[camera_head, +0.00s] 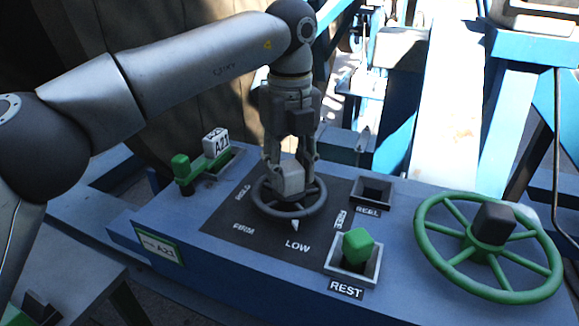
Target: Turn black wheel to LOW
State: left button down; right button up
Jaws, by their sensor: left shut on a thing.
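The black wheel (285,212) lies flat on a dark panel (262,232) on the blue console. A grey block-shaped knob (291,182) stands up at its centre. My left gripper (290,168) points straight down over the wheel, shut on the knob with a finger on either side. A small white pointer (295,225) at the wheel's front edge points toward the LOW label (297,246). HOLD, FIRM and FREE labels stand around the wheel. The fingers hide part of the knob and the wheel's back. My right gripper is not in view.
A green lever (358,244) sits in the REST socket, right of the panel. The REEL socket (372,190) is empty. A large green handwheel (440,270) stands at the right.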

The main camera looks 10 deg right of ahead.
pick_arm(q)
jog(key=c, duration=0.9)
grip_release()
notch_tip(320, 180, up, 12)
jog(key=shift+r, duration=0.1)
